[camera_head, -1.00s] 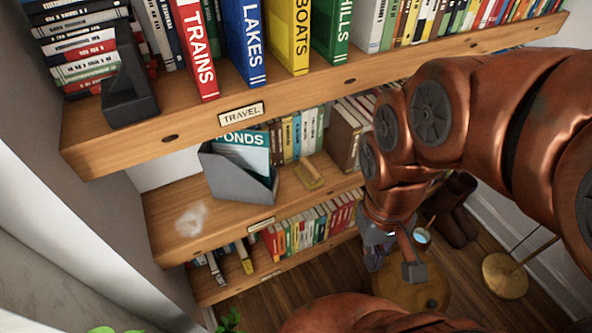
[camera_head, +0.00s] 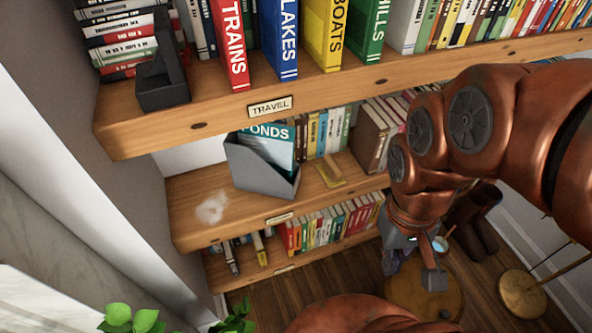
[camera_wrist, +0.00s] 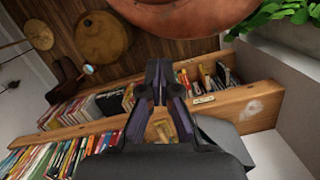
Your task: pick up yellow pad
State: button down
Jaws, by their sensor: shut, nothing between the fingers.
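A small yellowish-tan pad-like block (camera_head: 330,172) lies on the middle wooden shelf, just right of a grey file holder (camera_head: 262,172). In the wrist view a yellowish piece (camera_wrist: 160,130) shows behind and below the gripper fingers, partly hidden by them. My gripper (camera_wrist: 158,72) is shut and empty, its dark fingers together in the middle of the wrist view. In the head view my gripper (camera_head: 392,260) hangs low to the right of the shelves, apart from the pad.
The upper shelf (camera_head: 200,125) with large travel books overhangs the middle shelf. Books stand behind and right of the pad. A pale smudge (camera_head: 212,207) marks the bare left part of the middle shelf. A round wooden stool (camera_head: 450,300) and a brass stand (camera_head: 522,295) are at right.

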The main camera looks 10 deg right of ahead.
aim_at(331, 171)
jog(key=z, duration=0.65)
jog(key=k, duration=0.35)
jog(key=u, duration=1.8)
